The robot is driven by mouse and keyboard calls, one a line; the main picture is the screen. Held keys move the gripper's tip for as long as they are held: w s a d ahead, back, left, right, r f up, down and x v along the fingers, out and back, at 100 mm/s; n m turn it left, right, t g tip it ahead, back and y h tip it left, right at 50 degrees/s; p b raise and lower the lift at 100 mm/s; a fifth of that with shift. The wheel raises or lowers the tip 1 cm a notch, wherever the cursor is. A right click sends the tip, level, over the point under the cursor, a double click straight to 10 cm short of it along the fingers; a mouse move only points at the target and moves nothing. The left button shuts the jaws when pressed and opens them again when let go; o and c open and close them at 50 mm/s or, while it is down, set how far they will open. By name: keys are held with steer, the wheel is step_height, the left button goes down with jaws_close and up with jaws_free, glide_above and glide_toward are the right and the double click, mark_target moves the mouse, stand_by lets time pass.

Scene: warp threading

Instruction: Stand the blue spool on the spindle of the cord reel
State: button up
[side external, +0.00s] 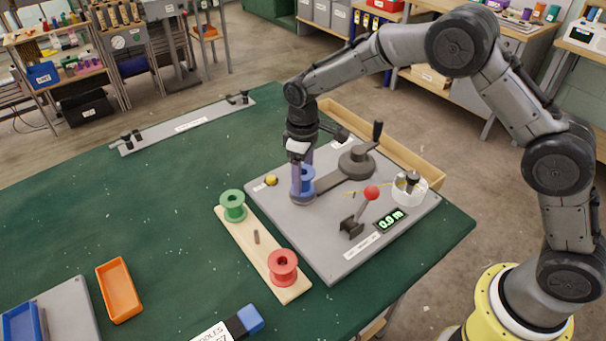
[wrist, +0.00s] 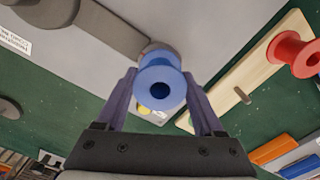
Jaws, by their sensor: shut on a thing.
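The blue spool (side external: 304,180) is upright between the fingers of my gripper (side external: 302,168), which is shut on it. In the wrist view the spool (wrist: 160,82) sits between both fingertips (wrist: 160,92), with its dark centre hole facing the camera. The cord reel (side external: 330,181) is a dark grey arm with a round hub, on a grey board. The spool is at the reel arm's near-left end, right over its round foot. The spindle is hidden, and I cannot tell whether the spool is fully seated on it.
A wooden rack (side external: 249,246) holds a green spool (side external: 233,205) and a red spool (side external: 283,266), with a bare peg (side external: 256,237) between them. A red-knobbed lever (side external: 371,193), a white cup (side external: 408,190) and a display (side external: 391,220) stand on the board's right. An orange tray (side external: 119,290) lies left.

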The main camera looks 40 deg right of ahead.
steer(key=shift+f, duration=0.7)
steer(key=o, duration=1.1)
steer(key=shift+r, duration=0.1)
